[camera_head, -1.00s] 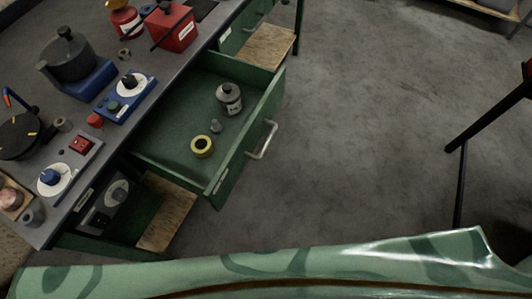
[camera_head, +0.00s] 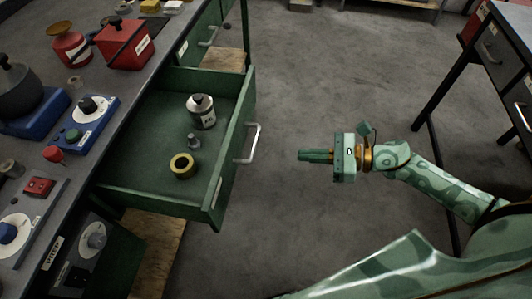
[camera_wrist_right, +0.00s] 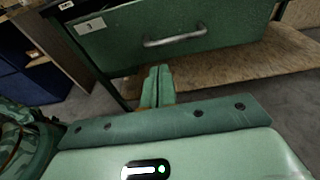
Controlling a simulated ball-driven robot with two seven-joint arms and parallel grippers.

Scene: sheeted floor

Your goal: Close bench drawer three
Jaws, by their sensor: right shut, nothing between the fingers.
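The green bench drawer (camera_head: 226,158) stands pulled out from the bench, with a silver bar handle (camera_head: 255,144) on its front. My left gripper is not seen.
The bench top (camera_head: 134,82) holds a red box (camera_head: 124,42), blue devices (camera_head: 84,122) and other small items. Another drawer (camera_head: 203,32) is at the back. A dark-legged table (camera_head: 455,75) stands at right. Grey floor (camera_head: 320,80) is clear between.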

